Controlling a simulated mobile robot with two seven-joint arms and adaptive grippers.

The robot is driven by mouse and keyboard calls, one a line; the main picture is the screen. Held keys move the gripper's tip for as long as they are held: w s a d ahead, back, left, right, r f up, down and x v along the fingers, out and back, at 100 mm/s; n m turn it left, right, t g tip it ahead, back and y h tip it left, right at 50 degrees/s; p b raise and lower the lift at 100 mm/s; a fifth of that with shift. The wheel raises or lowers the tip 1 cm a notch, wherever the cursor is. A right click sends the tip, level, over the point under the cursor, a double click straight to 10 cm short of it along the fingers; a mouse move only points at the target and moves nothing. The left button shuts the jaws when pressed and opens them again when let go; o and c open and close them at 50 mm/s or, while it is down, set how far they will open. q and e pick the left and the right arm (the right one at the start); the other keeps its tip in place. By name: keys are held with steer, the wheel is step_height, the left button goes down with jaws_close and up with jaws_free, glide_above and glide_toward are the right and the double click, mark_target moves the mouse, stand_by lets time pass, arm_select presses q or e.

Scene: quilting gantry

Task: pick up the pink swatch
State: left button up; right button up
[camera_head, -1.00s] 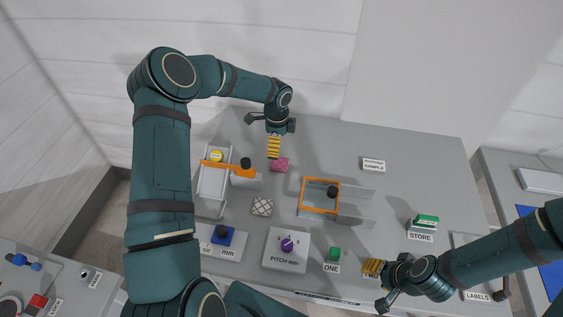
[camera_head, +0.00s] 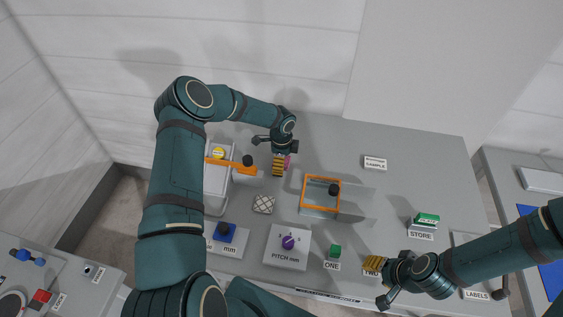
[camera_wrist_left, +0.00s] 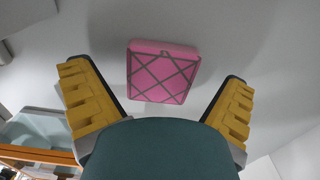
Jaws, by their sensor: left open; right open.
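The pink swatch (camera_wrist_left: 162,72) is a square pad with a grey criss-cross pattern. In the left wrist view it lies on the grey surface, ahead of and between the two yellow fingers of my open left gripper (camera_wrist_left: 158,105). In the head view the left gripper (camera_head: 279,172) hides most of the swatch, and only a pink edge (camera_head: 288,161) shows at its right. The left gripper is empty. My right gripper (camera_head: 373,263) is open and empty at the table's front, right of the green ONE button, covering part of a label.
An orange-rimmed clear box (camera_head: 320,210) stands right of the left gripper. A pale tray with an orange bar (camera_head: 229,166) stands left. A white patterned swatch (camera_head: 263,204) and a PITCH knob box (camera_head: 287,246) lie nearer. Table around the SAMPLE label (camera_head: 375,163) is clear.

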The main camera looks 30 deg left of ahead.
arm_select(q)
steer(key=c, duration=0.9)
steer(key=shift+o, duration=0.2)
step_height(320, 180, up, 10)
steer(key=shift+f, duration=0.25)
steer(key=shift+r, duration=0.4)
